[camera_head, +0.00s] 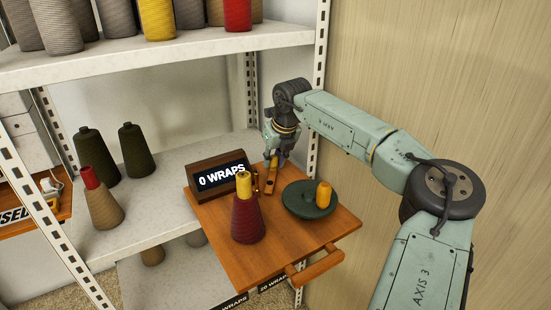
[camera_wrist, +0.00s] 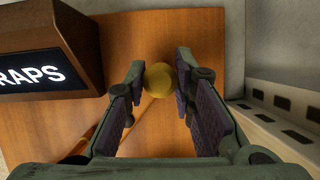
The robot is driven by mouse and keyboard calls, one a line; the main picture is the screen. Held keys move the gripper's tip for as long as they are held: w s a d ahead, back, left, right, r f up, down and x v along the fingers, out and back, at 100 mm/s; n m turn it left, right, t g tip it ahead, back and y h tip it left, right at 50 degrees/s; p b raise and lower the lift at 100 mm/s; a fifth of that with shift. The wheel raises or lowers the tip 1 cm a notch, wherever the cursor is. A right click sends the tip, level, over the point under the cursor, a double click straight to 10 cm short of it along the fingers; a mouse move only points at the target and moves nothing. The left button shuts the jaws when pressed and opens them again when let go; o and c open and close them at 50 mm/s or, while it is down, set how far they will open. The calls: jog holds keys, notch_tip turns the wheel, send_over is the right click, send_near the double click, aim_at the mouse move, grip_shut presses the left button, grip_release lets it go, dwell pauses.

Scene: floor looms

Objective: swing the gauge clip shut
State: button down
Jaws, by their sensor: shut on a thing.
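The gauge clip (camera_head: 271,176) is a small orange-yellow piece standing on the wooden shelf board, behind the maroon yarn cone. My gripper (camera_head: 274,154) reaches down to it from above. Orange bars (camera_wrist: 84,142) run below the knob toward the left finger. The lower part of the clip is partly hidden by my fingers, so its angle is hard to tell.
A display box reading "0 WRAPS" (camera_head: 222,178) stands close left of the clip. A maroon cone with a yellow top (camera_head: 248,218) is in front. A green dish (camera_head: 310,205) holding an orange piece (camera_head: 323,194) is at right. A shelf upright (camera_head: 319,80) rises behind.

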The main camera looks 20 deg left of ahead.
dwell(0.4)
jog(key=c, duration=1.3)
grip_release()
jog(key=shift+c, duration=0.2)
jog(key=v, duration=1.2)
